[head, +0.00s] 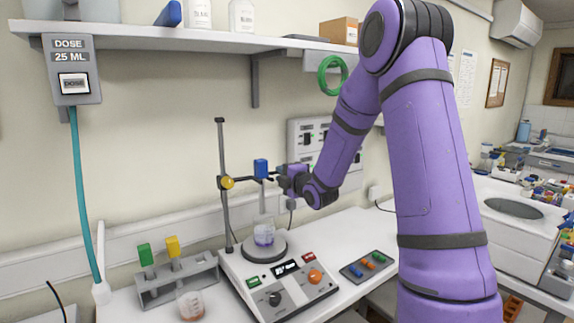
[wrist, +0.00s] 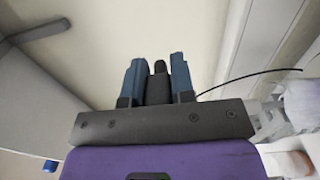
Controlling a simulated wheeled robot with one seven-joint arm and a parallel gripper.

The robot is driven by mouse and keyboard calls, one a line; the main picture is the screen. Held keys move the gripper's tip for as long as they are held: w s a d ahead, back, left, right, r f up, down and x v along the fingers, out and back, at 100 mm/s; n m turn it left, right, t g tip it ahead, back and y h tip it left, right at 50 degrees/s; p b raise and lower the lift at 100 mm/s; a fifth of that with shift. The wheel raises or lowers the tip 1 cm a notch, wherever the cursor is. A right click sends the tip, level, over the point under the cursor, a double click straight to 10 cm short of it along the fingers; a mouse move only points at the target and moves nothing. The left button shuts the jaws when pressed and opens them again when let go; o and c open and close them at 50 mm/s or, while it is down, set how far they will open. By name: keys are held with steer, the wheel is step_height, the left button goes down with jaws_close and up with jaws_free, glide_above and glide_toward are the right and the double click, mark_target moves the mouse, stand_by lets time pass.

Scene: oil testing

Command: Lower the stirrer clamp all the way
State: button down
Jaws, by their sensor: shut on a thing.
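The stirrer clamp (head: 240,183) is a dark arm with a yellow knob (head: 227,183) on an upright grey rod (head: 222,150). My gripper (head: 280,179) is at the right end of the clamp. In the wrist view its two blue fingers (wrist: 156,82) are shut on a black handle-like piece (wrist: 158,85), which I take to be the clamp's handle. The clamp sits around mid-height on the rod, above the beaker.
The beaker stands on a round plate of a grey control unit (head: 280,290) with knobs. A rack (head: 176,280) with green and yellow-topped items and a small beaker (head: 190,303) stand left. A button tray (head: 367,265) lies right. A shelf (head: 190,37) runs above.

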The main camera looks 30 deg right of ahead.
step_height(320, 180, down, 8)
steer(key=shift+s, duration=0.1)
steer(key=c, duration=1)
jaws_free()
steer(key=shift+f, duration=0.15)
steer(key=shift+o, duration=0.2)
steer(key=s, duration=1)
steer(key=shift+s+d, duration=0.2)
steer(key=shift+s, duration=0.1)
steer(key=shift+r, duration=0.2)
